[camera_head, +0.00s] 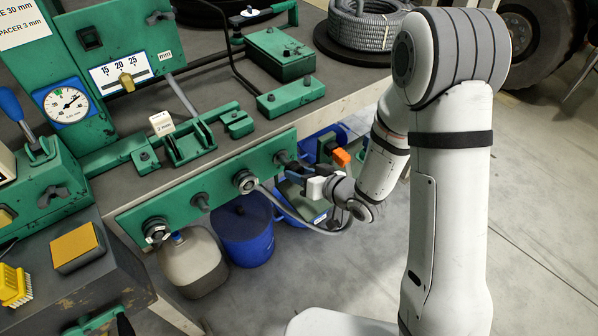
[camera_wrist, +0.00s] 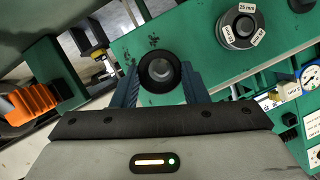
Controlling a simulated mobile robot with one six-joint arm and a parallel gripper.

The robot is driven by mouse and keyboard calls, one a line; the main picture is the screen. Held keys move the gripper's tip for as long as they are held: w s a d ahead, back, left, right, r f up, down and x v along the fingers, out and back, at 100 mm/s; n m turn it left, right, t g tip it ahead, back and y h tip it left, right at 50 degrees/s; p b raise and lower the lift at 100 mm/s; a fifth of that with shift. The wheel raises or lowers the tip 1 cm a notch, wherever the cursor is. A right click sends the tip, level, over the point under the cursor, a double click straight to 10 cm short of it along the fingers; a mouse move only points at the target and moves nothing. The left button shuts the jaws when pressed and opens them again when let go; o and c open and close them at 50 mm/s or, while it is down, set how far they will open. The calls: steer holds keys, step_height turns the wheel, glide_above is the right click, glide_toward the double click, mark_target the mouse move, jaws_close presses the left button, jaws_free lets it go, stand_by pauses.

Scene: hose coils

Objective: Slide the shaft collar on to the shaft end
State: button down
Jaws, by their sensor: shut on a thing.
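My gripper (camera_head: 303,180) is in front of the green panel (camera_head: 222,188) below the bench edge, near the panel's right end. In the wrist view its two blue-grey fingers (camera_wrist: 161,84) are shut on a dark ring, the shaft collar (camera_wrist: 146,75). A grey round shaft end (camera_wrist: 160,70) shows inside the collar's opening, roughly centred. I cannot tell from this angle whether the collar is around the shaft or just in front of it. In the head view the fingers hide the collar; a dark stub shows beside them on the panel.
A round fitting with 25 mm labels (camera_wrist: 240,28) sits beside the collar on the panel. Further fittings (camera_head: 157,230) line the panel's left. An orange part (camera_head: 341,157) is close to my wrist. A blue bucket (camera_head: 246,232) and a beige container (camera_head: 193,262) stand below.

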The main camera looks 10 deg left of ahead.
steer(key=shift+s+d+b, duration=0.45)
steer(key=shift+s+d, duration=0.8)
steer(key=shift+d, duration=0.2)
steer(key=shift+r, duration=0.1)
